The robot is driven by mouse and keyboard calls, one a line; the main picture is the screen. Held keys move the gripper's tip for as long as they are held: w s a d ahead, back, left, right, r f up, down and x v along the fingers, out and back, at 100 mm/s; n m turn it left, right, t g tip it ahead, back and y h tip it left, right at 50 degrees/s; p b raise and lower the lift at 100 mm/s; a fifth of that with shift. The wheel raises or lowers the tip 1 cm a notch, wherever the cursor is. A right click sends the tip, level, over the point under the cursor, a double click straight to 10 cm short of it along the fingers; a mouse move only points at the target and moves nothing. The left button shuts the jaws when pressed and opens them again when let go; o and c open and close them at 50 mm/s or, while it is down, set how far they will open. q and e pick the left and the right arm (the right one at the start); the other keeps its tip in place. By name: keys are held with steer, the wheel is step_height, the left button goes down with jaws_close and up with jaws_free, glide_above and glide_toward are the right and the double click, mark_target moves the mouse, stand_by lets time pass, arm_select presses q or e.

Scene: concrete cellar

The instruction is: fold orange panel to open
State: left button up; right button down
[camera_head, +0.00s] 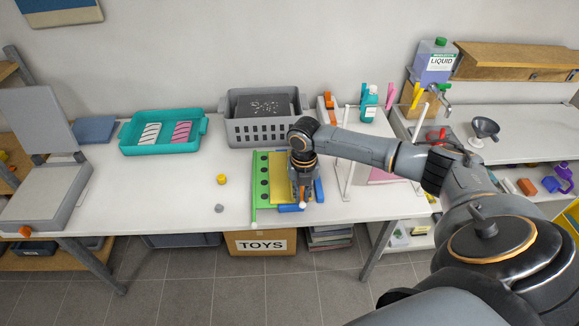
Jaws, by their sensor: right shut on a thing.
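A folding board with a green strip (262,188), a yellow panel (279,180) and blue parts (319,190) lies on the white table near its front edge. The green strip has dark round holes. My right gripper (303,202) points down over the right part of the board and is shut on the orange panel (308,186). Only a little orange shows around the fingers; the gripper and wrist hide the rest, so the panel's angle cannot be told. My left gripper is out of view.
A grey basket (265,132) stands behind the board, and a teal tray (160,148) stands at the back left. A small yellow piece (222,179) and a grey piece (219,209) lie left of the board. A white frame (346,180) stands at its right.

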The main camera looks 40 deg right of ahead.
steer(key=shift+s+d, duration=0.2)
steer(key=shift+d, duration=0.15)
steer(key=shift+r, duration=0.1)
steer(key=shift+s+d+p, duration=0.2)
steer(key=shift+s+d, duration=0.1)
steer(key=shift+d, duration=0.2)
steer(key=shift+s+d+p, duration=0.15)
steer(key=shift+s+d, duration=0.15)
steer(key=shift+d, duration=0.2)
steer(key=shift+s+d+f, duration=0.2)
steer(key=shift+s+d, duration=0.1)
steer(key=shift+d, duration=0.2)
steer(key=shift+s+d+f, duration=0.2)
steer(key=shift+s+d, duration=0.05)
steer(key=shift+d, duration=0.2)
steer(key=shift+s+d+f, duration=0.5)
steer(key=shift+d+f, duration=0.15)
steer(key=shift+d, duration=0.15)
